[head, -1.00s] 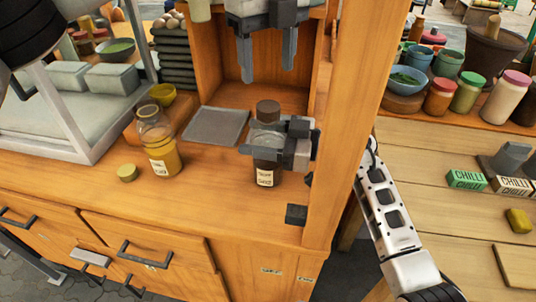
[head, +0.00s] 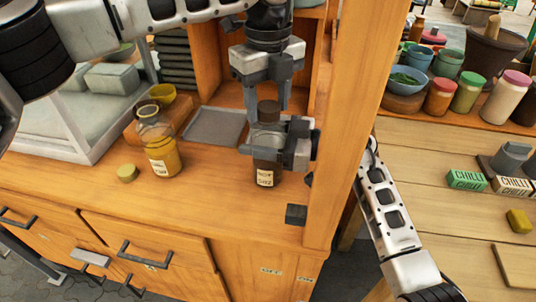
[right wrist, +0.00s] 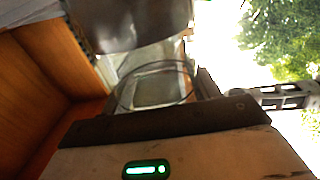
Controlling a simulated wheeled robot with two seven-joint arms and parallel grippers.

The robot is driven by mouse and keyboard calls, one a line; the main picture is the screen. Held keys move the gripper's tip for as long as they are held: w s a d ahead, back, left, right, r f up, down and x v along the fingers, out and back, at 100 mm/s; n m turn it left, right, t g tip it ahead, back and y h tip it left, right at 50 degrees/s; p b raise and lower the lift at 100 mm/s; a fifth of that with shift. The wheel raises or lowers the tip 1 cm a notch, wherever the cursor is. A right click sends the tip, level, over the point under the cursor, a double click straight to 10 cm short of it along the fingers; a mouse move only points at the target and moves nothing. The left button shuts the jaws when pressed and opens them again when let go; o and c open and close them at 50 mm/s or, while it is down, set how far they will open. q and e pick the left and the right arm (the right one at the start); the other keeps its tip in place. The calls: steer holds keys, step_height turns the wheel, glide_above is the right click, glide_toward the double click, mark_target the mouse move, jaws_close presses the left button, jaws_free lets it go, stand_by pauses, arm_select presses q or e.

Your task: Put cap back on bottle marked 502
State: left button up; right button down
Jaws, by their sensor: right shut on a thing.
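A dark bottle (head: 265,165) with a pale label and a brown cap (head: 268,111) on its top stands upright at the counter's right. My right gripper (head: 270,148) is shut around its upper body; clear glass shows in the right wrist view (right wrist: 160,85). My left gripper (head: 267,104) points down from above, its fingertips on either side of the brown cap; I cannot tell whether they touch it. A glass bottle with yellow contents (head: 163,158) stands uncapped to the left. A yellow cap (head: 127,172) lies on the counter beside it. The label numbers are too small to read surely.
A grey tray (head: 215,127) lies behind the bottles. A wooden post (head: 345,130) rises close to the right of the dark bottle. The counter's front is clear.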

arm_select(q)
steer(key=c, duration=0.6)
steer(key=m, duration=0.5)
steer(key=shift+c, duration=0.2)
steer(key=m, duration=0.7)
steer(key=shift+m, duration=0.3)
steer(key=m, duration=1.5)
steer(key=o, duration=1.1)
